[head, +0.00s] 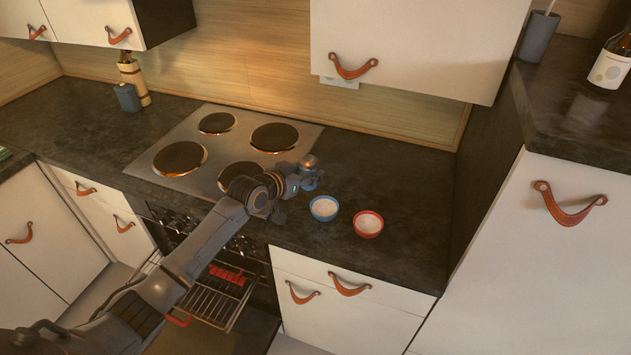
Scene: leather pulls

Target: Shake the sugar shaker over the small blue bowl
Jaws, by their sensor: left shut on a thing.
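The small blue bowl (324,208) stands on the dark counter to the right of the cooktop, with pale contents in it. My left gripper (306,181) is shut on the sugar shaker (309,163), a small vessel with a metallic top. The shaker looks upright, just behind and left of the blue bowl. I cannot tell whether its base touches the counter. The gripper partly hides the shaker. My right gripper is not in view.
A red bowl (368,224) with pale contents stands close to the right of the blue bowl. The cooktop (221,153) lies left of the gripper. A wall cabinet (420,45) hangs above the counter. Below, the oven is open with a rack (215,298) out. The counter right of the bowls is clear.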

